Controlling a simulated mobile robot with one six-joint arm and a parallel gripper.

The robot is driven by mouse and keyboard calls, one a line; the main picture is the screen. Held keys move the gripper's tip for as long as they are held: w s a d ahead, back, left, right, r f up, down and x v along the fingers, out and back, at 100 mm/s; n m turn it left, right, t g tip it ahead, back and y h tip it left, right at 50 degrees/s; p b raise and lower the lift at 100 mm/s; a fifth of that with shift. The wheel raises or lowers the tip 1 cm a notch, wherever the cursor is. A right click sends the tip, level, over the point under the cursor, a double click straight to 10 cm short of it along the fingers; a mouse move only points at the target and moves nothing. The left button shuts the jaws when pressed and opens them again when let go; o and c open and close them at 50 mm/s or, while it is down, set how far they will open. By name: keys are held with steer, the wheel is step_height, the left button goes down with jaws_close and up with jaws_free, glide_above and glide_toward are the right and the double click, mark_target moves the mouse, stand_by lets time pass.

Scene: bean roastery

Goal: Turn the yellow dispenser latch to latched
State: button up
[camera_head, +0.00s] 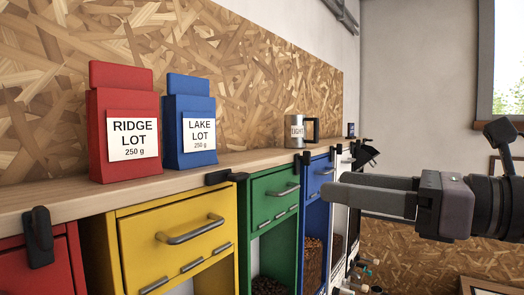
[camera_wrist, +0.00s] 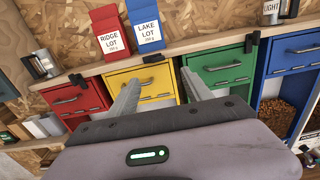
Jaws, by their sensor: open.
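The yellow dispenser (camera_head: 172,240) stands under the counter between a red and a green one. Its black latch (camera_head: 218,177) sits on the counter edge at its upper right, lying sideways. The latch also shows in the wrist view (camera_wrist: 153,58), just above the yellow front (camera_wrist: 148,82). My gripper (camera_head: 332,185) is open and empty, out in front of the dispensers at the right of the head view. In the wrist view its two fingers (camera_wrist: 158,80) point up toward the yellow front, with the latch beyond their tips. Neither finger visibly touches anything.
Black latches on the red dispenser (camera_head: 38,237) and green dispenser (camera_head: 305,157) hang down. A red bag (camera_head: 124,165), a blue bag (camera_head: 188,153) and a metal mug (camera_head: 297,131) stand on the wooden counter (camera_head: 255,157). The front handles stick out.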

mark_target(243, 175)
steer(key=p+x, duration=0.2)
steer(key=x, duration=0.6)
steer(key=p+x, duration=0.2)
steer(key=x, duration=0.7)
steer(key=shift+s+a+f, duration=0.1)
steer(key=shift+a+f, duration=0.1)
steer(key=shift+a, duration=0.2)
steer(key=shift+c, duration=0.2)
jaws_close()
